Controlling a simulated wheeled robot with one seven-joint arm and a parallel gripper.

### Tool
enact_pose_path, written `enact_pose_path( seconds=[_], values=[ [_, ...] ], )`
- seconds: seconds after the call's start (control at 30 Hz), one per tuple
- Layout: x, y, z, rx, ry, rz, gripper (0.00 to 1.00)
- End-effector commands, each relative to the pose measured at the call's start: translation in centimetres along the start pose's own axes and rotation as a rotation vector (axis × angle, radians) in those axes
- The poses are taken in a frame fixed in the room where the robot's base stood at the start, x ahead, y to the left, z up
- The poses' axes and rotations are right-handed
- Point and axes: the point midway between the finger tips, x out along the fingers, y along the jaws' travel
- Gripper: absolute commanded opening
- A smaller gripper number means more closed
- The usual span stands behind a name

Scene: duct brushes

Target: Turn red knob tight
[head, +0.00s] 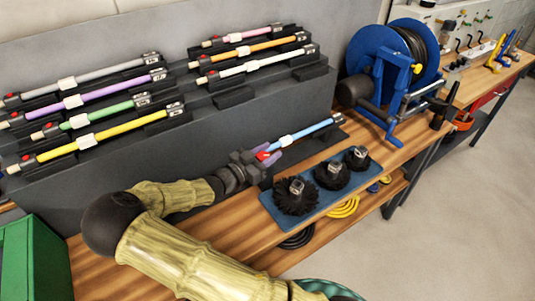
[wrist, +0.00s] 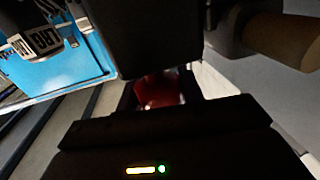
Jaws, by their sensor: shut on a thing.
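The red knob (head: 264,156) is at the left end of a light blue rod (head: 300,135) that rests on the lowest step of the dark rack. My gripper (head: 260,163) is at this end of the rod, shut on the red knob. In the wrist view the red knob (wrist: 160,89) shows as a dark red patch between my dark fingers. The fingers hide most of it, so I cannot tell how far it is turned.
Several coloured rods (head: 95,112) lie on the rack's upper steps. Round black brushes (head: 295,196) stand on a blue mat (head: 318,203) to the right of my gripper. A blue cable reel (head: 385,60) stands farther back. A green box (head: 35,262) is at lower left.

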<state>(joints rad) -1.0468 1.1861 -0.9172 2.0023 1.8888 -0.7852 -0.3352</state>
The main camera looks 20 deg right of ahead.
Motion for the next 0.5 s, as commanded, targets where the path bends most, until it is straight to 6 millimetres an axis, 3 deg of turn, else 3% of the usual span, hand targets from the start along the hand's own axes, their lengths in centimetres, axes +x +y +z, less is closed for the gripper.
enact_pose_path(
  seconds=[0.5],
  values=[
    [-0.01,0.58,0.05,0.006,-0.004,0.412,0.14]
  ],
)
